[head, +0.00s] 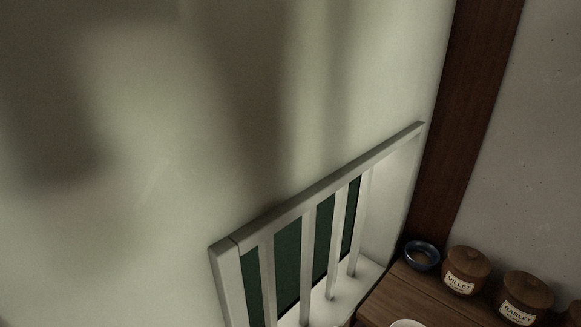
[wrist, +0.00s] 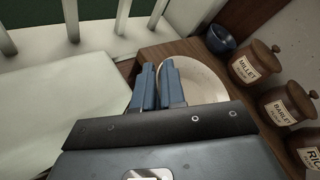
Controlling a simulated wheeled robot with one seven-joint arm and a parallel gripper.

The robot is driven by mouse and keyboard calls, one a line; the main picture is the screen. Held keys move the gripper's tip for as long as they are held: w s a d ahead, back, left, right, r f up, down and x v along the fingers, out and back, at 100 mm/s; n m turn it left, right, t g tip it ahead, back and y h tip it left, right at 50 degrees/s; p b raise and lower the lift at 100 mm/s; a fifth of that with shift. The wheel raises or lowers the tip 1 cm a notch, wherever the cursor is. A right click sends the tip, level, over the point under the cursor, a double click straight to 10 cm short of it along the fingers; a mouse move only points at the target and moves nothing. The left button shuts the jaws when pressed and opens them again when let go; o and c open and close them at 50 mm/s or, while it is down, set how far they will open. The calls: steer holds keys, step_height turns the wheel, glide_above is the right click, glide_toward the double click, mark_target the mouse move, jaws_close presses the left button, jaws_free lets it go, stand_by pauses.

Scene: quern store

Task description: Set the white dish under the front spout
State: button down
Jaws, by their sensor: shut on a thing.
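The white dish (wrist: 203,82) is a round, pale, shallow dish in the wrist view, just right of the fingers. Its near part is hidden behind my gripper's body. My gripper (wrist: 157,78) has two blue fingers shut on the dish's left rim. The dish is over the brown wooden top; I cannot tell whether it rests there or is held just above it. In the head view only a sliver of a white rim (head: 407,323) shows at the bottom edge. My gripper is outside the head view. No spout shows in either view.
A blue bowl (head: 422,255), a millet jar (head: 466,271) and a barley jar (head: 524,298) stand along the back of the wooden top (head: 418,286). Another jar (wrist: 308,150) is at the wrist view's right edge. A white barred rail (head: 309,262) stands left, against a pale wall.

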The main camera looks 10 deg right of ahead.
steer(key=a, duration=0.1)
steer(key=a+n+y, duration=0.1)
steer(key=a, duration=0.1)
steer(key=a+y, duration=0.1)
steer(key=a, duration=0.1)
steer(key=shift+s+n, duration=0.25)
steer(key=shift+n, duration=0.15)
